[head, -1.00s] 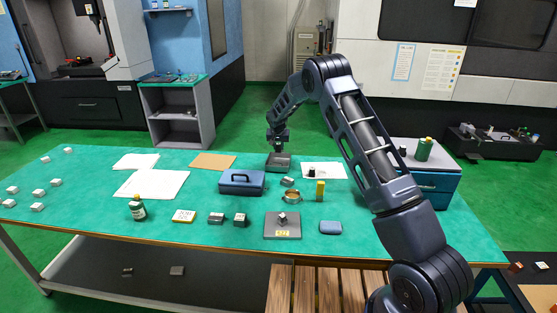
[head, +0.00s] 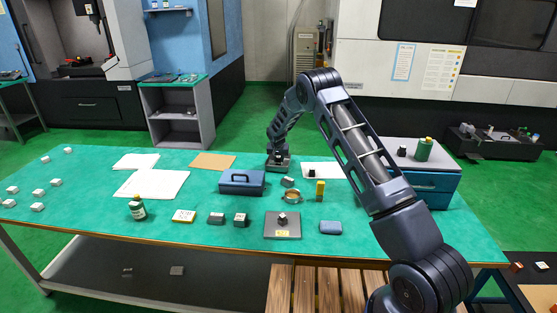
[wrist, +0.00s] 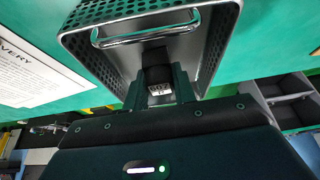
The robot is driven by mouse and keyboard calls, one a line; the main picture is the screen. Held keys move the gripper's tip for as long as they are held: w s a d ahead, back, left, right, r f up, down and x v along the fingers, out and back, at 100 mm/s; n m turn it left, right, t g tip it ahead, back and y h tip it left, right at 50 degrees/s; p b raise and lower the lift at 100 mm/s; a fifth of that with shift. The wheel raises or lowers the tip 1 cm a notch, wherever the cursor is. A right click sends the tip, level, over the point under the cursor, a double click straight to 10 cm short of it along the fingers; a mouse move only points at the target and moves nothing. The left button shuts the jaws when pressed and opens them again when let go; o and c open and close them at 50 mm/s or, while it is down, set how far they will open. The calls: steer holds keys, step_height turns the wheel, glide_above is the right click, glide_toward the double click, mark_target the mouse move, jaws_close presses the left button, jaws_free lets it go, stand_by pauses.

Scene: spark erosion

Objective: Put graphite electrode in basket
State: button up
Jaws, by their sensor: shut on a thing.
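The basket (head: 279,168) is a grey perforated metal tray near the far edge of the green table. In the wrist view the basket (wrist: 225,45) has mesh walls and a bright wire handle. My gripper (head: 278,157) is down at the basket, largely hiding its inside in the head view. In the wrist view my gripper (wrist: 160,83) is shut on the graphite electrode (wrist: 156,66), a dark block with a light, marked end. The electrode is over or within the basket's opening. I cannot tell whether it touches the floor of the basket.
A paper (head: 325,170) bearing a small dark block lies to the right. A drawer unit (head: 430,185) stands at the table's right end.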

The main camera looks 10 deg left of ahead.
steer(key=shift+f, duration=0.1)
steer(key=o, duration=1)
steer(key=v, duration=1.2)
